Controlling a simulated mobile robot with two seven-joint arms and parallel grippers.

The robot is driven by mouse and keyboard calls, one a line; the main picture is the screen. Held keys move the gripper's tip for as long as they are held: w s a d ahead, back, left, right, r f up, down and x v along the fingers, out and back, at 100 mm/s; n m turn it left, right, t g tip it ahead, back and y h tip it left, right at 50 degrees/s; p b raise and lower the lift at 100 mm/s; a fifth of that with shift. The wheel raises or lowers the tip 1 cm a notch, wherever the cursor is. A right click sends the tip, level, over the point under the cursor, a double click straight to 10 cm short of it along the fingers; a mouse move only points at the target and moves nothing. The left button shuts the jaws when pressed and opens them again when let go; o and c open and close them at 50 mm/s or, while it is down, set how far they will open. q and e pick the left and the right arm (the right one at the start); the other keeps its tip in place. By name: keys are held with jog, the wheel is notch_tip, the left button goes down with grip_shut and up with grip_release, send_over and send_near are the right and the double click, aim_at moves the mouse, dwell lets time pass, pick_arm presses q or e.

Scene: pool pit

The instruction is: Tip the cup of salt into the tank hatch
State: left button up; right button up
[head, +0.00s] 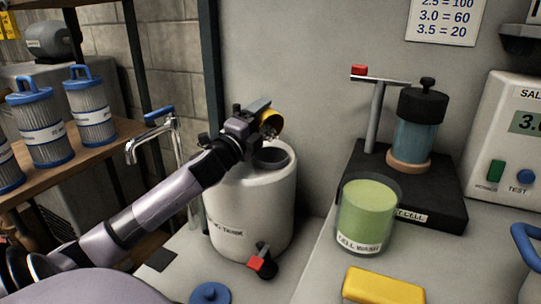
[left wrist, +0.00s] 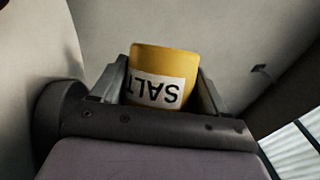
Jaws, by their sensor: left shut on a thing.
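My left gripper (head: 258,123) is shut on the yellow salt cup (head: 271,124) above the white tank (head: 252,205). In the left wrist view the cup (left wrist: 150,57) sits between the two fingers, and its SALT label reads upside down. In the head view the cup looks tilted, but the gripper covers much of it. The tank's round dark hatch (head: 271,157) is open, just below the cup. I cannot see salt falling or inside the cup. My right gripper is not in view.
A tap (head: 155,140) stands left of the tank, and a red-handled valve (head: 260,264) is on its front. A green cell wash jar (head: 367,215), a black test cell stand (head: 445,200) and a yellow block (head: 384,286) are to the right. Filter cartridges (head: 90,110) stand on the left shelf.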

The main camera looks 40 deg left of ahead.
pick_arm(q)
jog(key=shift+s+d+r+m+t+h+b, duration=0.1)
jog(key=shift+d+r+m+t+h+b, duration=0.15)
jog(key=shift+m, duration=0.4)
jog(key=shift+d+r+m+t+h+b, duration=0.15)
jog(key=shift+m+t+h+b, duration=0.15)
jog(key=shift+m, duration=0.35)
dwell(1.7)
